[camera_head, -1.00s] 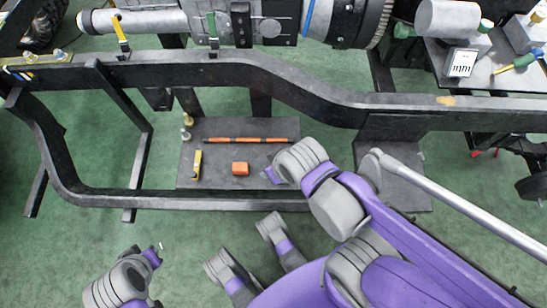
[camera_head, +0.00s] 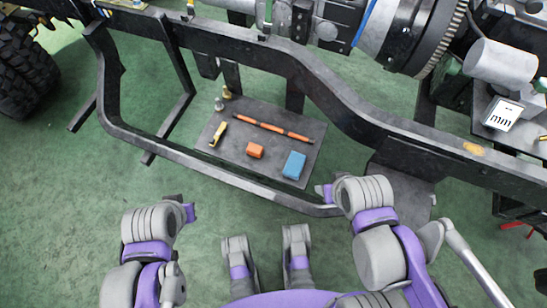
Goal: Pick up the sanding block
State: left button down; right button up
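A small orange block (camera_head: 255,151) and a larger blue block (camera_head: 294,165) lie apart on a dark grey board (camera_head: 225,165) beyond the black frame rail. I cannot tell for certain which one is the sanding block. My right gripper (camera_head: 323,193) is just right of and nearer than the blue block, by the rail; its fingers are small and partly hidden by the wrist. My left gripper (camera_head: 190,210) is over the green floor at the near left, well away from the board. Neither gripper visibly holds anything, and the finger openings are unclear.
The board also bears a long orange rod (camera_head: 258,127), a yellow tool (camera_head: 218,134) and small brass pieces (camera_head: 222,98). The black chassis rail (camera_head: 215,172) runs between my arms and the board. A tire (camera_head: 22,70) stands at far left. Green floor is open at left.

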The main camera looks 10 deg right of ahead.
aim_at(254, 149)
jog(key=z, duration=1.75)
jog(key=u, duration=1.7)
jog(key=k+l+z, duration=0.2)
jog(key=z, duration=0.2)
jog(key=k+l+z, duration=0.15)
jog(key=z, duration=0.25)
jog(key=l, duration=0.1)
